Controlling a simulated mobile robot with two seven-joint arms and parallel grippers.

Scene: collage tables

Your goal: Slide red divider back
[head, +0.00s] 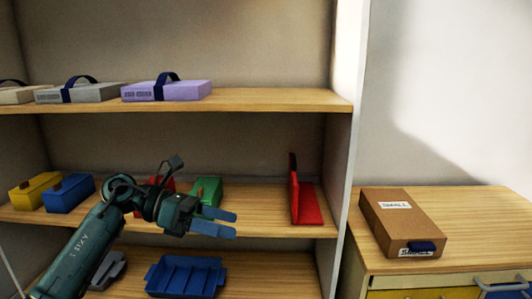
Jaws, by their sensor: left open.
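The red divider (305,204) stands on the middle shelf (262,217) near its right end. It has a thin upright plate on the left and a flat foot reaching right. My left gripper (226,222) is in front of the middle shelf, to the left of the divider and apart from it. Its two blue fingers are spread and point right, with nothing between them. My right gripper does not show.
Yellow (34,191), blue (69,193), green (207,191) and partly hidden red boxes sit on the middle shelf. Boxes with dark straps lie above. A blue compartment tray (186,277) is below. A brown box (401,222) lies on the right cabinet.

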